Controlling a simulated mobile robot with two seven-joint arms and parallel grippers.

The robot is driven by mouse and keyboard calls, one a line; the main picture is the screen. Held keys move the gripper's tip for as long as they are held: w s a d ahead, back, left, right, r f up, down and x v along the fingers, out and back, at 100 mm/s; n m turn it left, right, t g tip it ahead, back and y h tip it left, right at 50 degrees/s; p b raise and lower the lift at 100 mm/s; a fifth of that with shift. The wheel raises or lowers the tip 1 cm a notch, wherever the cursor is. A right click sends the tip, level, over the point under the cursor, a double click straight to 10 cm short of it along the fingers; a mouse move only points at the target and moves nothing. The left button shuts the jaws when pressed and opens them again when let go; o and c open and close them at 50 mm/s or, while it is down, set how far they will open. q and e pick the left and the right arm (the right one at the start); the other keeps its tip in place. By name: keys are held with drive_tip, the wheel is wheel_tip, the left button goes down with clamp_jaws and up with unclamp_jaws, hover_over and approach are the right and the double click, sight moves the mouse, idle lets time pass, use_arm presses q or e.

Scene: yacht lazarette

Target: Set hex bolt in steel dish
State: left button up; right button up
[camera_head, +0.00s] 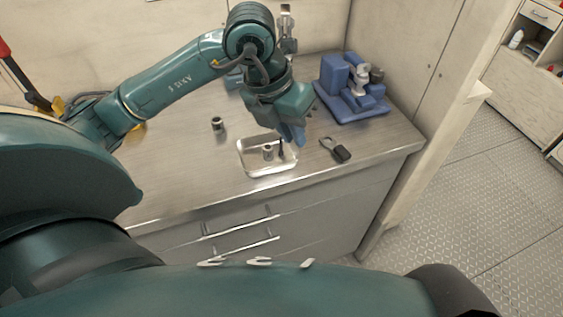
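The steel dish (247,164) is a shallow, shiny rectangular tray near the front of the counter. A small grey metal cylinder (267,151) stands inside it. A slim dark piece (281,148), possibly the hex bolt, shows upright in the dish's right part, just left of my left fingertips. My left gripper (293,136) points down over the dish's right back edge, its blue fingers close together. I cannot tell whether they hold the dark piece or are apart from it. My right gripper is not in view.
A short metal cylinder (217,124) stands on the counter left of the dish. A dark-ended key-like item (341,153) lies to the right. A blue tray (345,115) with blue blocks stands at the back right. The front left of the counter (180,180) is clear.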

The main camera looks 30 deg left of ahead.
use_arm(q)
drive_tip(key=s+d+f+m+g+h, duration=0.1)
drive_tip(key=s+d+g+h, duration=0.45)
drive_tip(key=d, duration=0.75)
drive_tip(key=d+r+n+t+h, duration=0.4)
drive_tip(key=r+h, duration=0.1)
drive_tip(key=h, duration=0.7)
drive_tip(key=w+a+f+n+t+y, duration=0.3)
drive_tip(key=a+f+n+t+y, duration=0.15)
drive_tip(key=n+t, duration=0.5)
drive_tip(key=w+a+f+n+t+y, duration=0.4)
drive_tip(key=n+t, duration=0.3)
drive_tip(key=n, duration=0.6)
drive_tip(key=s+a+f+n+g+y, duration=0.2)
drive_tip(key=s+f+n+g+y, duration=0.1)
drive_tip(key=f, duration=0.7)
drive_tip(key=s+a+f+n+g+y, duration=0.1)
drive_tip(key=s+f+n+g+y, duration=0.2)
drive_tip(key=s+f+n+y, duration=0.2)
drive_tip(key=s+f, duration=0.3)
drive_tip(key=f, duration=0.3)
drive_tip(key=shift+s+a+n+g, duration=0.3)
drive_tip(key=shift+a+n, duration=0.05)
